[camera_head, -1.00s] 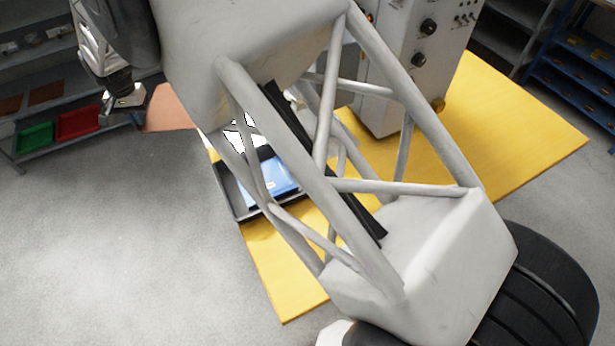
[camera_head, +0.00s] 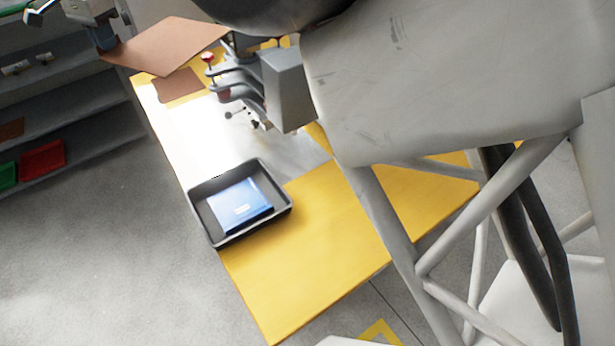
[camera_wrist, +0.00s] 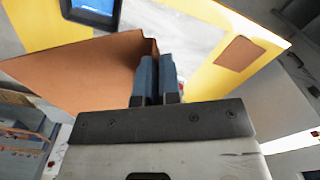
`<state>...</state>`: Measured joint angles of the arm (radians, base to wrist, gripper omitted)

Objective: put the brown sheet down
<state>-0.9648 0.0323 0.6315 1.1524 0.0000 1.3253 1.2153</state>
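The brown sheet (camera_head: 165,46) is in the air over the far end of the yellow table (camera_head: 310,260), held at its left edge in the head view. My gripper (camera_head: 106,42) is shut on that edge. In the wrist view the blue-grey fingers (camera_wrist: 158,78) are close together at the sheet's edge, and the sheet (camera_wrist: 80,72) spreads to the left. A second, smaller brown piece (camera_head: 180,85) lies flat on the table, partly below the held sheet in the head view. It also shows in the wrist view (camera_wrist: 239,53).
A black tray (camera_head: 256,226) with a blue packet (camera_head: 240,204) stands on the table's near left part. A grey clamp device with a red knob (camera_head: 208,57) stands by the table's middle. Shelves with a red bin (camera_head: 42,159) are at left. The yellow front area is clear.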

